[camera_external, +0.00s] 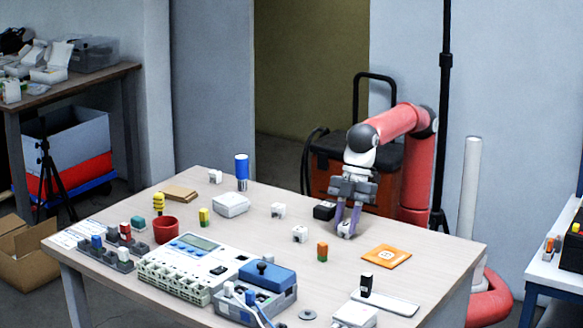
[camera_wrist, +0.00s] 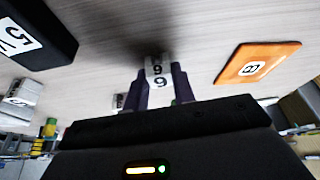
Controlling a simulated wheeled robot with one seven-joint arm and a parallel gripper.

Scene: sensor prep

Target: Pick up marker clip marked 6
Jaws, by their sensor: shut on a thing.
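A small white marker clip (camera_external: 346,227) is between the purple fingers of my gripper (camera_external: 347,224), low at the right part of the table. In the wrist view the clip (camera_wrist: 159,83) sits between both fingertips of my gripper (camera_wrist: 161,76), which is shut on it. Its label shows black numerals that read as 9 in this picture, or as 6 turned upside down. The clip is at or very near the tabletop; I cannot tell if it touches.
A black block (camera_external: 324,210) marked 5 in the wrist view (camera_wrist: 40,35) stands left of my gripper. An orange card (camera_external: 386,257) marked 8 lies to the right. Other white clips (camera_external: 299,234) and an orange-green piece (camera_external: 322,251) stand nearby.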

